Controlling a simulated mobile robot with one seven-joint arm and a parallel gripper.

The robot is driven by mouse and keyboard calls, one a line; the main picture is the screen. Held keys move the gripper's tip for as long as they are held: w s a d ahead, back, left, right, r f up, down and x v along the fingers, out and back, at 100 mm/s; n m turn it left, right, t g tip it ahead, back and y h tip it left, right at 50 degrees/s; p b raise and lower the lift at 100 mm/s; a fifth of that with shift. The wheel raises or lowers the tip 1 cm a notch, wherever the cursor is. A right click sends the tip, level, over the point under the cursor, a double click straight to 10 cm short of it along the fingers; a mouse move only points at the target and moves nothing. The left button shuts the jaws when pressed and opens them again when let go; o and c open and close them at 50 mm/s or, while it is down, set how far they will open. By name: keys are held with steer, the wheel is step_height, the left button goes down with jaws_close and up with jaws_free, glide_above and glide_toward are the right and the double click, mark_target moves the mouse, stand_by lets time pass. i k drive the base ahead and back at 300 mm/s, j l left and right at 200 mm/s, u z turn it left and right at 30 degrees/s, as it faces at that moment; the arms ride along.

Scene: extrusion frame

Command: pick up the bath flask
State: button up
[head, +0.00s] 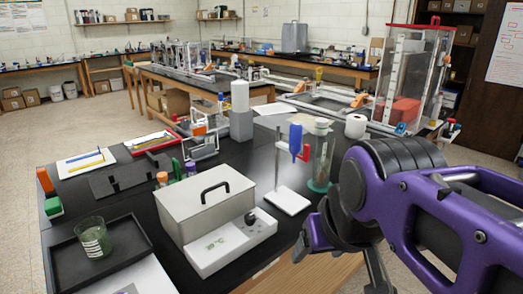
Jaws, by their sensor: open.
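I cannot see anything that is clearly the bath flask. The water bath (205,198) is a grey metal box with a closed lid and a black handle, on the black bench, and its inside is hidden. A glass beaker (93,238) with green contents and white markings stands upright in a black tray at the front left. My gripper (346,268) is at the lower right, near the bench's front edge, to the right of the bath. It is open, with nothing seen between its fingers, and is apart from both the bath and the beaker.
The black tray (65,270) lies left of the bath's control panel (222,243). Bare bench shows between bath and stand.

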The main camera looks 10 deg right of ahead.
mark_target(93, 233)
steer(key=l+z, duration=0.25)
steer(key=z, duration=0.15)
steer(key=u, duration=1.75)
